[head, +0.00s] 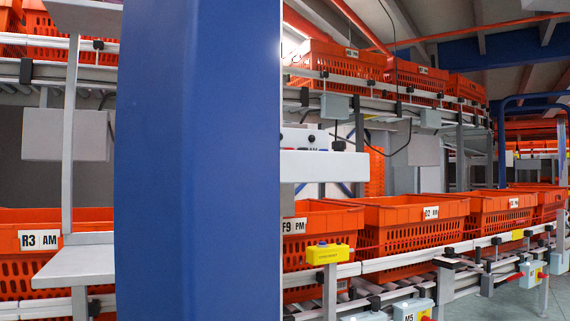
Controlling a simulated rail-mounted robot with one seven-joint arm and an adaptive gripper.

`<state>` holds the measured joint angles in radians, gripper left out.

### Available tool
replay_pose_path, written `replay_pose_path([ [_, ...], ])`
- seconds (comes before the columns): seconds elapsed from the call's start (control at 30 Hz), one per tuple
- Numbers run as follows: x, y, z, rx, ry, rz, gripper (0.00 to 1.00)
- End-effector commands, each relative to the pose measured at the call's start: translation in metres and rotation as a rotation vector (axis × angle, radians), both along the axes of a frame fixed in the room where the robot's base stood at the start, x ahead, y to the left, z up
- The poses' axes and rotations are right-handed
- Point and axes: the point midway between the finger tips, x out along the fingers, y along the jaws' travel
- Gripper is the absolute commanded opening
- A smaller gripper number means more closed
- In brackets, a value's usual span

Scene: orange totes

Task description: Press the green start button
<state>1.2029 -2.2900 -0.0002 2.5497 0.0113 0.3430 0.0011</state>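I cannot make out a green start button for certain. A yellow box (327,254) sits on the near rail of the lower conveyor, with a small bluish-green piece on its top. Its label is too small to read. A pale control box marked M5 (412,309) is at the bottom edge, partly cut off, with a red part at its side. Another pale control box (530,274) with red parts hangs at the far right. A panel with dark knobs (304,138) shows behind a white block, partly hidden. My gripper is not in view.
A wide blue column (197,160) blocks the middle left. Orange totes stand on the upper conveyor (345,61) and lower conveyor (411,226), and another tote marked R3 AM (70,278) is at the left. A white block (324,166) juts out right of the column.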

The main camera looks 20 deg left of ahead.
Motion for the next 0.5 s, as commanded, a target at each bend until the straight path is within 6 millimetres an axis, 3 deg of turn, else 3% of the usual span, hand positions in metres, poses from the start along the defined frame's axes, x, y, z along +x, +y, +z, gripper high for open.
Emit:
replay_pose_path([
  [0.43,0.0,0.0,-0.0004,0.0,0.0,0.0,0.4],
  [0.5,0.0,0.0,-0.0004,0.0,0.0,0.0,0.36],
])
